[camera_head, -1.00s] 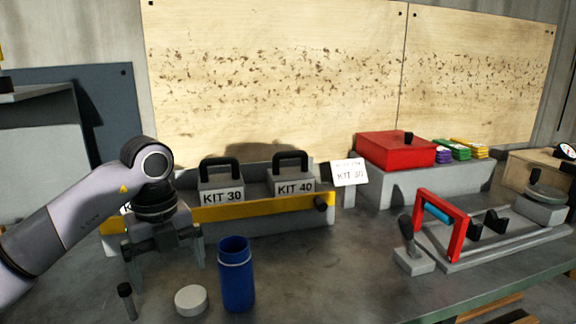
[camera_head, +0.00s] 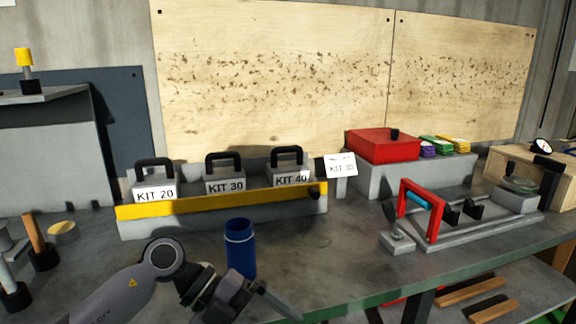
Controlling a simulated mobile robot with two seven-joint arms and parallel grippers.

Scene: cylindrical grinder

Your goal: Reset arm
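My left arm comes in low from the left, and my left gripper (camera_head: 262,304) is at the bottom edge, in front of the blue cylinder (camera_head: 240,250). One finger shows, pointing down to the right. The other finger is not clearly visible, so the opening cannot be judged. The blue cylinder stands upright on the table, its lower part partly covered by the gripper. My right gripper is not in view.
Kit boxes KIT 20 (camera_head: 155,192), KIT 30 (camera_head: 225,184) and KIT 40 (camera_head: 290,177) stand in a yellow-fronted rack (camera_head: 200,203). A red-framed fixture (camera_head: 433,218) is at right. Wooden-handled tools (camera_head: 36,240) stand at left. The table (camera_head: 335,250) is clear right of the cylinder.

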